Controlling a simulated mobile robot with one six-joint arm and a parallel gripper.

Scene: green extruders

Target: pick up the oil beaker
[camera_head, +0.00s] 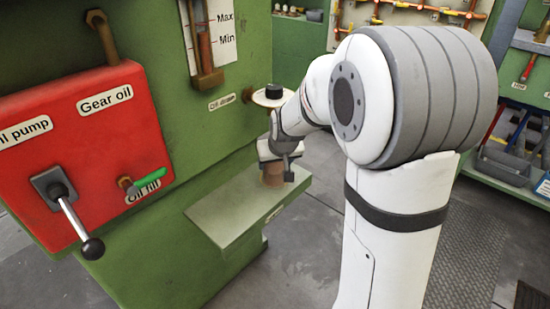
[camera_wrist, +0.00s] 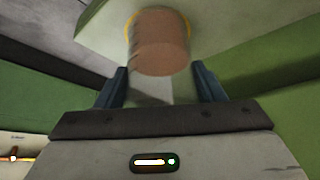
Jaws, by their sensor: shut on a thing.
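The oil beaker (camera_head: 273,173) is a brownish cylinder standing on the green shelf (camera_head: 230,206) of the machine, under the oil drain. In the wrist view the beaker (camera_wrist: 161,45) shows between the two dark fingers. My gripper (camera_head: 276,160) is at the beaker's upper part in the head view and partly hides it. In the wrist view my gripper (camera_wrist: 160,85) has its fingers on both sides of the beaker and is shut on it. The contact points are partly hidden.
A red panel (camera_head: 85,130) with a lever (camera_head: 75,220) and a green-handled valve (camera_head: 145,182) is at the left. Tool racks stand behind. Floor is open below the shelf.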

